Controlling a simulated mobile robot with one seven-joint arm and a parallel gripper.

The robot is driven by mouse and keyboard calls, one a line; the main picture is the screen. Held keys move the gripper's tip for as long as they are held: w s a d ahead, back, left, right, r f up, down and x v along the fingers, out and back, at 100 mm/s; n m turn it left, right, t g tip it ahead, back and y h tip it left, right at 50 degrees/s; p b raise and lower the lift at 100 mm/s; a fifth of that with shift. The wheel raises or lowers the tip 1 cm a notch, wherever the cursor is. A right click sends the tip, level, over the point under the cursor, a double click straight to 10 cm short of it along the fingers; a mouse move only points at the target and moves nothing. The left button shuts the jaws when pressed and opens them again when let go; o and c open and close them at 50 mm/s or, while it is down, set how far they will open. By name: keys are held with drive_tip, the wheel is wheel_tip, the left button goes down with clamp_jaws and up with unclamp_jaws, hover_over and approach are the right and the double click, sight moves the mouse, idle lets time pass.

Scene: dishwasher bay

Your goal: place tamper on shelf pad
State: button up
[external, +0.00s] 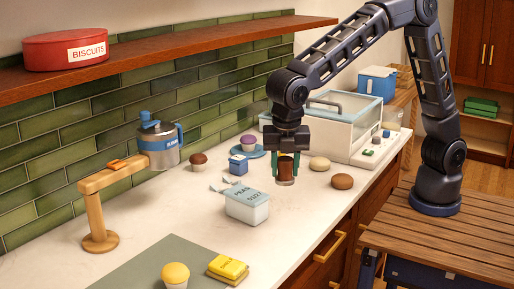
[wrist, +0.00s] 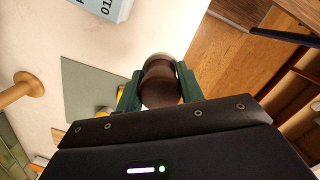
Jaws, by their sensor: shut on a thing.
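The tamper (external: 286,171) has a dark brown body with a paler metal-like end at the bottom. My gripper (external: 285,165) points down and is shut on it, with a green finger on each side. The tamper seems to be held above the counter, but the gap is hard to judge. In the wrist view the tamper (wrist: 160,86) sits between the green fingers of my gripper (wrist: 159,89). The wooden shelf (external: 165,58) runs along the wall at upper left. I cannot make out a pad on it. A flat grey-green mat (external: 165,268) lies on the counter.
A red biscuit tin (external: 80,49) stands on the shelf. A wooden stand (external: 98,208) with a blue-and-grey jug (external: 158,147) is below it. A glass-lidded case (external: 340,122) stands behind my gripper.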

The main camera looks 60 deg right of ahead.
drive_tip(key=shift+a+r, duration=0.1)
drive_tip(key=shift+r, duration=0.35)
wheel_tip(320, 180, up, 4)
drive_tip(key=r, duration=0.1)
hover_over(227, 261)
drive_tip(key=shift+m, duration=0.4)
drive_tip(key=f, duration=2)
drive_tip(key=shift+s+a+f, duration=0.2)
drive_tip(key=shift+a, duration=0.1)
drive_tip(key=shift+f, duration=0.1)
drive_tip(key=o, duration=1.2)
